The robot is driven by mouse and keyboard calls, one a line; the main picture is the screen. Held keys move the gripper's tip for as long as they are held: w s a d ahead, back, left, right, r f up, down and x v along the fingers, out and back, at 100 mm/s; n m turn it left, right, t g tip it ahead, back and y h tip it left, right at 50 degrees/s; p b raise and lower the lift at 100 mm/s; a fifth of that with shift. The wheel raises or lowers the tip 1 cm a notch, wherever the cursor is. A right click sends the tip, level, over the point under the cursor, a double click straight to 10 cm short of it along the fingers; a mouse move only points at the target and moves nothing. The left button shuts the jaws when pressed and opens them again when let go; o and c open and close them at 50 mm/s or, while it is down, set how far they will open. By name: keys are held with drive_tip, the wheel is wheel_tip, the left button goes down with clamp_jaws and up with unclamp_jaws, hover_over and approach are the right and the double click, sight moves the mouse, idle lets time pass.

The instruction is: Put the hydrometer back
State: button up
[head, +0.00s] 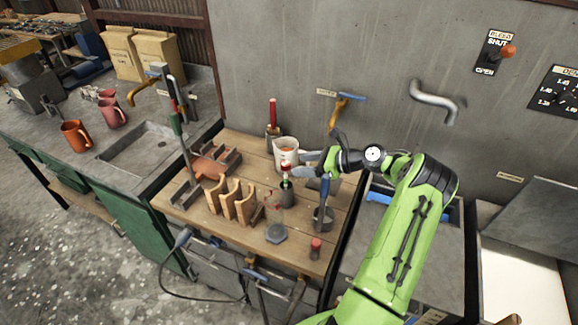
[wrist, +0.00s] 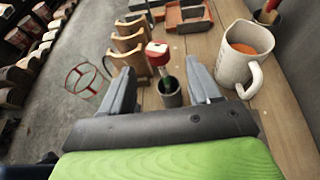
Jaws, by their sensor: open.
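The hydrometer appears to be the slim piece with a red and white top and a green lower part (head: 286,169); in the wrist view (wrist: 158,58) it stands in a small dark grey cup. The cup (head: 286,194) rests on the wooden bench top and also shows in the wrist view (wrist: 171,97). The hydrometer's lower end is hidden inside the cup. My gripper (head: 300,165) is open, and in the wrist view (wrist: 163,78) its two fingers lie on either side of the hydrometer and cup. I see no grip on it.
A white mug (head: 286,150) with orange contents stands close behind my gripper. A wooden slotted rack (head: 230,202) is to the left. A dark pot with a red stick (head: 273,135) stands at the back. A blue-handled tool stands in a metal cup (head: 324,220) at right.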

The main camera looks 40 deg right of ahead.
drive_tip(key=v, duration=0.5)
drive_tip(key=shift+s+d+r, duration=0.1)
drive_tip(key=shift+s+d, duration=0.05)
